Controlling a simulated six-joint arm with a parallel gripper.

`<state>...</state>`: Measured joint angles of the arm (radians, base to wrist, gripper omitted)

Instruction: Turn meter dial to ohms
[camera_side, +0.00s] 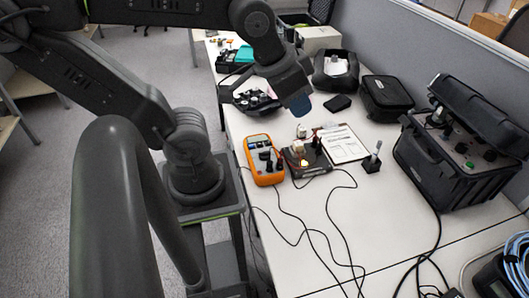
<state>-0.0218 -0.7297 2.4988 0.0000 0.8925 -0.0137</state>
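An orange multimeter (250,149) lies on the white table near its left edge, face up. Its dark dial (264,155) is small in this view, so I cannot tell which setting it points to. Dark leads run from the meter's lower end. My gripper (302,106) hangs at the end of my arm, above and to the upper right of the meter in the picture, apart from it. Its bluish tip points down. The fingers are too small and dark to tell whether they are open or shut, and I see nothing held.
A dark box with parts on top (308,163) stands close to the meter's right side. A clipboard with paper (343,144) and a small black holder (371,164) lie farther right. A large open black case (460,155) is at the right. Loose cables cross the front table; bare surface lies between.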

